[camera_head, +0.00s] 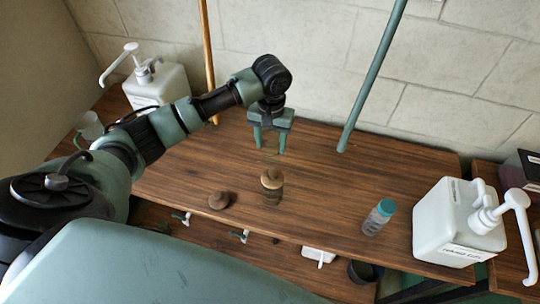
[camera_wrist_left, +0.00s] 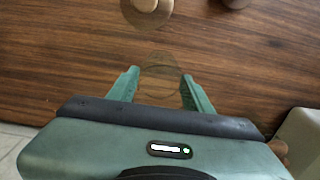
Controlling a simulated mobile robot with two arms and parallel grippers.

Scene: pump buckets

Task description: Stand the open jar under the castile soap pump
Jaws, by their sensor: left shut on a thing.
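My left gripper (camera_head: 269,150) points down over the back middle of the wooden counter. It is shut on a clear glass open jar (camera_wrist_left: 160,80), faint between the fingers, with its round rim showing in the left wrist view. I cannot tell whether the jar touches the counter. A white pump bucket (camera_head: 160,86) stands at the back left, its spout pointing left. Another white pump bucket (camera_head: 448,225) stands at the right end, its spout over the counter's right edge. Their labels are too small to read, so I cannot tell which is castile soap. My right gripper is not in view.
A jar with a brown lid (camera_head: 271,181) and a loose brown lid (camera_head: 218,200) are in front of the gripper. A teal-capped bottle (camera_head: 378,217) stands near the front right. An orange pole (camera_head: 207,50) and a green pole (camera_head: 372,75) rise at the back.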

